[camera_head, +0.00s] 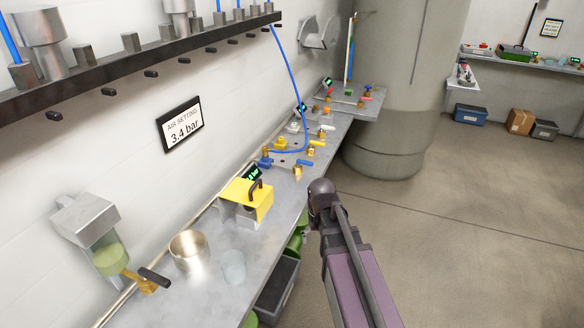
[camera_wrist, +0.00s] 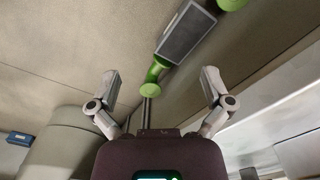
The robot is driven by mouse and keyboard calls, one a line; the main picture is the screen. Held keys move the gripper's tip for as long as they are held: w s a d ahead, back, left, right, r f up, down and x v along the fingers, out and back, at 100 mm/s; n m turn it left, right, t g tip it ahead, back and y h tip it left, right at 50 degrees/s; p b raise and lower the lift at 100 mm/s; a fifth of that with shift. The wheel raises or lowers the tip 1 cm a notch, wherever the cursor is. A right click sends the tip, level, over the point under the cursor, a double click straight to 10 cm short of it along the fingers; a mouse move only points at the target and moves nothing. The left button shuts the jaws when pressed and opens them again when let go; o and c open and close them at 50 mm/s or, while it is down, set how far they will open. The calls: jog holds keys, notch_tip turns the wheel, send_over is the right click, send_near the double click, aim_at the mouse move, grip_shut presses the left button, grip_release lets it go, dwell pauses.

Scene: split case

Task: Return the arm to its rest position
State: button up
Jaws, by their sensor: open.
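My arm (camera_head: 348,265) shows in the head view, rising from the bottom right of centre over the floor, beside the front edge of the bench. Its dark upper end is near the yellow-covered box. The fingers are not clear in the head view. In the wrist view my gripper (camera_wrist: 162,92) has its two grey fingers spread wide apart, with nothing between them being held. Behind the fingers, the wrist view shows green round parts and a grey panel, apart from the fingers as far as I can tell.
The metal bench (camera_head: 215,285) runs along the wall at left. A thick grey column (camera_head: 392,80) stands behind. Floor at right (camera_head: 480,250) is clear.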

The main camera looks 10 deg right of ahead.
jog(key=s, duration=0.9)
notch_tip(320, 180, up, 14)
jog(key=w+p, duration=0.1)
jog(key=p, duration=1.2)
jog(key=shift+w+m+p, duration=0.25)
jog(key=shift+m+p, duration=0.15)
jog(key=shift+a+f, duration=0.1)
